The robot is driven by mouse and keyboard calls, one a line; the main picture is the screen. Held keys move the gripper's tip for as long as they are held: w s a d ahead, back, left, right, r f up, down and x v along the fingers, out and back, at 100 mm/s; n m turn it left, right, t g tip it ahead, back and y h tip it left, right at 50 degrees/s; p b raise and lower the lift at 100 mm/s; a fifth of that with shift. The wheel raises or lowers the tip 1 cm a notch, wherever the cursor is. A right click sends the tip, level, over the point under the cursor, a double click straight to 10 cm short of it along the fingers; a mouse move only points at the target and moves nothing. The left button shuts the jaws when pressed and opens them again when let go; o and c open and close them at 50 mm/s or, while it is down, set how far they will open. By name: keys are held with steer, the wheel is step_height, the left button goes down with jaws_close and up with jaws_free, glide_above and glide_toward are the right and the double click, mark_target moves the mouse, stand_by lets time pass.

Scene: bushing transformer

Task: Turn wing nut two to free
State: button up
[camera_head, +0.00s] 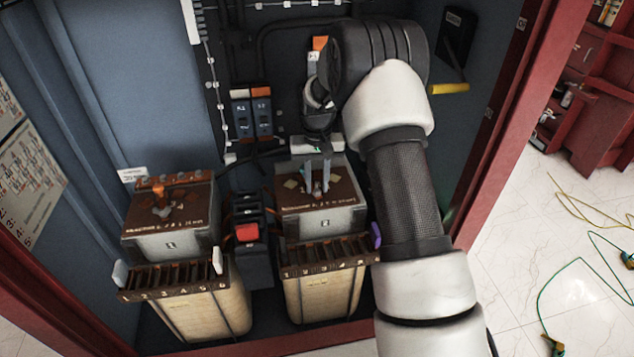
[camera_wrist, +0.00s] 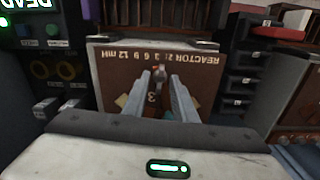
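Two block units stand side by side in the cabinet. On the right-hand unit (camera_head: 328,222), a small upright wing nut (camera_head: 317,188) sits on the brown top plate, partly hidden by my fingers. In the wrist view, a small dark piece that looks like this wing nut (camera_wrist: 160,72) shows between and just beyond my fingertips. My gripper (camera_head: 318,178) points down over this plate with its two grey fingers apart. In the wrist view, my gripper (camera_wrist: 159,76) is also open. I cannot tell whether the fingertips touch the nut.
A black switch block with a red button (camera_head: 247,232) stands between the units. Breakers (camera_head: 252,115) are on the back wall. A yellow handle (camera_head: 449,88) is at the right wall. The red cabinet frame (camera_head: 510,120) bounds the right side; cables lie on the floor beyond.

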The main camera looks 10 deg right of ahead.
mark_target(317, 186)
step_height(317, 186, up, 18)
steer(key=p, duration=0.1)
steer(key=shift+f, duration=0.25)
steer(key=shift+r, duration=0.1)
steer(key=s+r+t, duration=0.3)
steer(key=s+r, duration=1)
steer(key=s, duration=0.4)
steer(key=s+f+n+t, duration=0.1)
steer(key=s+f+t, duration=0.2)
steer(key=s, duration=1.4)
step_height(317, 186, up, 8)
steer(key=p, duration=0.8)
steer(key=shift+w+r, duration=0.15)
